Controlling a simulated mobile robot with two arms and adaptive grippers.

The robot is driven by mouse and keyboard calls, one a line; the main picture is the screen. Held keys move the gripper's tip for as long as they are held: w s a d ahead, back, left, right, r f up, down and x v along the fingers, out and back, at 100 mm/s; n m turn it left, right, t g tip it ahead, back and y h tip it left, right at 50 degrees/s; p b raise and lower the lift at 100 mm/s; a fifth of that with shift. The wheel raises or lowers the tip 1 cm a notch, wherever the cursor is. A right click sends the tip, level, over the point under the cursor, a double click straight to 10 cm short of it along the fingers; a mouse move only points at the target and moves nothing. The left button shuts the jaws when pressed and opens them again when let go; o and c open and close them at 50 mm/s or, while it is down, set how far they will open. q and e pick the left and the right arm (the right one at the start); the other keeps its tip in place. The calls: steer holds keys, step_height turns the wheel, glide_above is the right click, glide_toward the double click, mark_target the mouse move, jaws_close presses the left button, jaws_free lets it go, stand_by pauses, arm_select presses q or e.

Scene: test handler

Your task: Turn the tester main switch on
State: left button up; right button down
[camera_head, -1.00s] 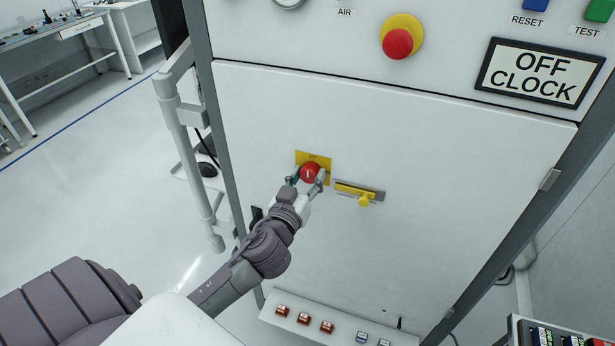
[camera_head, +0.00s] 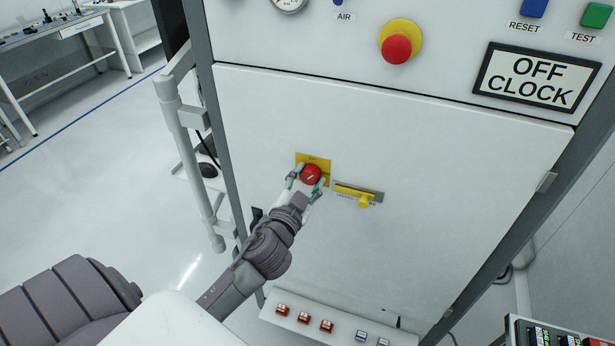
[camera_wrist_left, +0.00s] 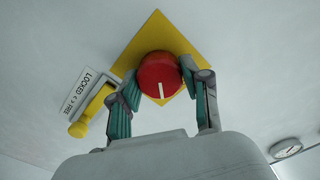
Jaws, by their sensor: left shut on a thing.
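The main switch is a round red knob (camera_head: 311,174) with a white mark, on a square yellow plate (camera_head: 324,165) on the white cabinet front. In the head view the white mark stands slanted, its top leaning right. My left gripper (camera_head: 306,184) is shut on the knob, one finger on each side. In the left wrist view the red knob (camera_wrist_left: 159,76) sits between the two greenish finger pads, with the yellow plate (camera_wrist_left: 158,40) behind it. My right gripper is not in view.
A yellow slide latch (camera_head: 360,195) is just right of the switch, labelled LOCKED and FREE in the wrist view. A red emergency button (camera_head: 397,49) and a display (camera_head: 538,77) reading OFF CLOCK are above. A pale vertical rail (camera_head: 190,155) stands at the cabinet's left.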

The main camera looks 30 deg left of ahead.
arm_select(q)
steer(key=m+p, duration=0.1)
steer(key=m, duration=0.4)
steer(key=shift+m, duration=0.3)
steer(key=m+p, duration=0.1)
steer(key=m, duration=0.2)
steer(key=shift+m, duration=0.7)
steer(key=o, duration=1.1)
steer(key=shift+o, duration=0.2)
steer(key=shift+s, duration=0.2)
steer(key=v, duration=1.1)
steer(key=shift+s, duration=0.3)
